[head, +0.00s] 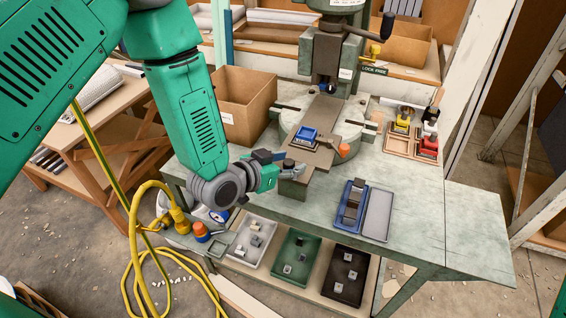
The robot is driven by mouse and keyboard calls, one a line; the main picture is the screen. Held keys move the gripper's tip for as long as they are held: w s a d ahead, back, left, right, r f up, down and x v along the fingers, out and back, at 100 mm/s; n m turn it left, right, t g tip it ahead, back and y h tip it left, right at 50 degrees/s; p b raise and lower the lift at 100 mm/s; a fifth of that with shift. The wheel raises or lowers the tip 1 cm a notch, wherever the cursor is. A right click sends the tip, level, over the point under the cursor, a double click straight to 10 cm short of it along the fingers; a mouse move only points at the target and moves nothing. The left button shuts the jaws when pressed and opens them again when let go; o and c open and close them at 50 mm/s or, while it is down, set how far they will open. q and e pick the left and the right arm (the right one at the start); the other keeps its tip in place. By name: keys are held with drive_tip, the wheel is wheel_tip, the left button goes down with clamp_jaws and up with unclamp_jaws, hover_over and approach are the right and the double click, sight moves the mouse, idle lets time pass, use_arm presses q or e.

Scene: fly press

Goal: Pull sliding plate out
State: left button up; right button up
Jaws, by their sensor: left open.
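The sliding plate (318,117) is a long brown-grey strip lying over the round base of the fly press (328,55). Its near end points toward the bench's front edge. A blue fixture (304,138) sits on the plate, and an orange knob (343,150) is at its right side. My left gripper (296,167) is at the near end of the plate, just left of it, with its fingers open. I cannot tell whether the fingers touch the plate, as the hand partly hides that end. My right gripper is out of view.
A cardboard box (244,104) stands left of the press. A blue tray (351,205) and a grey tray (377,214) lie at the bench front. A wooden organiser (404,142) holds stamps at right. Several bins sit on the lower shelf. Yellow cable (143,225) hangs left.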

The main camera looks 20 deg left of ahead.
use_arm(q)
drive_tip(key=v, duration=1.2)
drive_tip(key=s+a+f+n+g+y+b, duration=0.1)
drive_tip(key=s+f+g+b, duration=0.2)
drive_tip(key=f, duration=0.6)
drive_tip(key=s+a+f+n+g+y+b, duration=0.1)
drive_tip(key=s+a+f+g+y+b, duration=0.1)
drive_tip(key=s+f, duration=0.45)
drive_tip(key=s+a+f+n+g+y+b, duration=0.2)
drive_tip(key=s+f+g, duration=0.4)
drive_tip(key=s+f, duration=0.7)
drive_tip(key=shift+a+f+g+y+b, duration=0.35)
drive_tip(key=shift+a+f+b, duration=0.2)
drive_tip(key=shift+a+b, duration=0.35)
